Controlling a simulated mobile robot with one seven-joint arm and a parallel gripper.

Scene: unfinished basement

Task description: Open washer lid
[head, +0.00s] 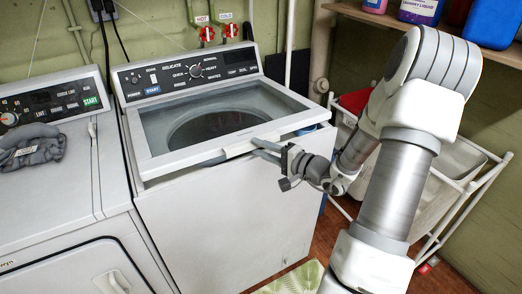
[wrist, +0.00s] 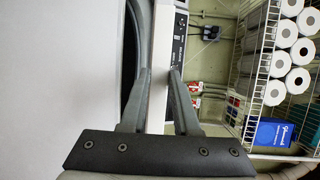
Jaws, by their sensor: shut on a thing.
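The white top-loading washer (head: 225,215) stands in the middle of the head view. Its lid (head: 185,161) has a white frame around a dark see-through window. The lid's front edge looks slightly raised off the body, with a narrow gap below it. My gripper (head: 262,149) reaches in from the right and is shut on the lid's front edge, right of the middle. In the wrist view my gripper's two fingers (wrist: 160,75) stand on either side of the white lid frame (wrist: 161,50). The exact contact at the fingertips is partly hidden.
A dryer (head: 60,190) with a grey cloth (head: 32,147) on top stands close on the left. The washer's control panel (head: 190,75) rises behind the lid. A white cart (head: 455,160) stands right, behind my arm. A shelf with bottles (head: 420,10) hangs above.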

